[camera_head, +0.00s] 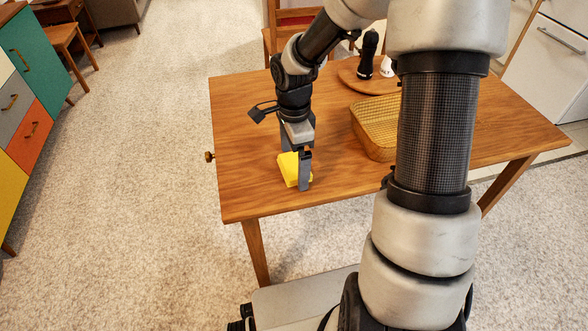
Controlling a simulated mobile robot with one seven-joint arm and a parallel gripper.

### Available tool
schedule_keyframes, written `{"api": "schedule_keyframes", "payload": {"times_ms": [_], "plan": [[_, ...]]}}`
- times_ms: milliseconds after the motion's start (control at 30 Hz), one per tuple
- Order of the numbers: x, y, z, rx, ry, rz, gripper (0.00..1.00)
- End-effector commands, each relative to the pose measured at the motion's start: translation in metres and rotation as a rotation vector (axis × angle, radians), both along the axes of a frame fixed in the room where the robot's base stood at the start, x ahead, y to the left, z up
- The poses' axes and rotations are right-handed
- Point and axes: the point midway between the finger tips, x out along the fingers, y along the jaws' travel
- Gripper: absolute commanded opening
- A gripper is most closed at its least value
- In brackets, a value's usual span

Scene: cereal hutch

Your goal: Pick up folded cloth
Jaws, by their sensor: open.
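The folded cloth (288,171) is a small yellow block-like shape on the wooden table, near its front left part. My gripper (297,172) points down at the cloth. One finger shows in front of the cloth's right side, and the other is largely hidden behind it. The jaws are open, with the cloth at or between the fingers; I cannot tell whether they touch it. Part of the cloth's right side is hidden by the near finger.
The wooden table (245,120) has a woven basket (372,128) right of my gripper, partly hidden by my arm. Behind it, a round wooden board (349,78) holds a dark shaker (368,52) and a white one (386,66). The table's left side is clear.

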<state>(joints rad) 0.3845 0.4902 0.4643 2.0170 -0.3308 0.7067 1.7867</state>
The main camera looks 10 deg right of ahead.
Motion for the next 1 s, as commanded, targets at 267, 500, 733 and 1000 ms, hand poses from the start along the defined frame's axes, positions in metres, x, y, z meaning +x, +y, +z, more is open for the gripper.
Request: {"api": "schedule_keyframes", "payload": {"times_ms": [267,500,733,1000], "plan": [[0.0,0.0,0.0,0.0,0.0,0.0,0.85],[0.0,0.0,0.0,0.0,0.0,0.0,0.54],[0.0,0.0,0.005,-0.001,-0.002,0.0,0.54],[0.001,0.0,0.054,-0.003,-0.005,0.001,0.54]]}}
